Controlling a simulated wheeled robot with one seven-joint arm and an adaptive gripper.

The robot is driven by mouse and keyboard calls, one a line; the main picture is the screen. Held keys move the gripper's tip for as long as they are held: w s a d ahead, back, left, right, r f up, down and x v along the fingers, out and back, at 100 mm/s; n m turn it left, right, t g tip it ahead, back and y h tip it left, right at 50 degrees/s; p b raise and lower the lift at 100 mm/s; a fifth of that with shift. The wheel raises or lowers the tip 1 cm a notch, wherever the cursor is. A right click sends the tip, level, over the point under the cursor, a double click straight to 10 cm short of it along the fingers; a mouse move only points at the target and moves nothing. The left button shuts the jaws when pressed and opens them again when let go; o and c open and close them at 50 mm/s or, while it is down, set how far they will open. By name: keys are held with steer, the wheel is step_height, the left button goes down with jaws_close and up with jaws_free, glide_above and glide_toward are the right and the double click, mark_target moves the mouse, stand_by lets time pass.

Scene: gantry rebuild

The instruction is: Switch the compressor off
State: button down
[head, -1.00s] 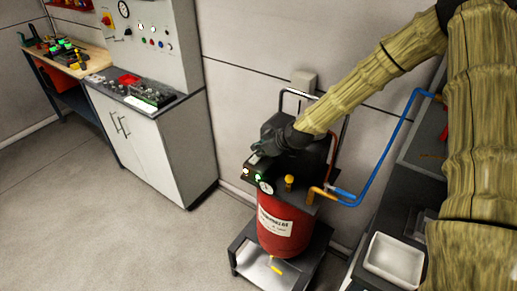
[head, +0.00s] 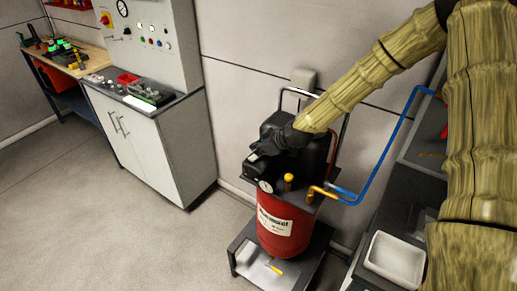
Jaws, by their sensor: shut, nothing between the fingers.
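The compressor has a red tank (head: 285,229) with a white label and a black top housing (head: 313,160). It stands upright on a low dark stand. A round gauge (head: 265,186) and a yellow-orange knob (head: 289,182) sit at its front. My gripper (head: 254,157) is shut and empty, reaching down from the upper right to the front left of the housing. Its fingertips are at or just above the black control box (head: 252,170); I cannot tell whether they touch. No lit lamp shows on the box, and the switch itself cannot be made out.
A blue hose (head: 385,150) rises to the right from the compressor. A white tray (head: 395,257) lies on a dark surface at lower right. A white cabinet (head: 150,150) with a control panel stands left. The floor between is clear.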

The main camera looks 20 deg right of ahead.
mark_target(256, 158)
steer(key=shift+s+a, duration=0.45)
steer(key=shift+a, duration=0.05)
step_height(256, 158, up, 5)
steer(key=shift+s+a+f+p, duration=0.15)
steer(key=shift+f+p, duration=0.05)
steer(key=shift+p, duration=0.95)
steer(key=shift+s+b, duration=0.3)
steer(key=shift+b, duration=0.15)
steer(key=b+v, duration=0.3)
steer(key=v, duration=0.6)
steer(key=shift+r, duration=0.1)
steer(key=shift+d+b, duration=0.25)
steer(key=shift+b, duration=0.05)
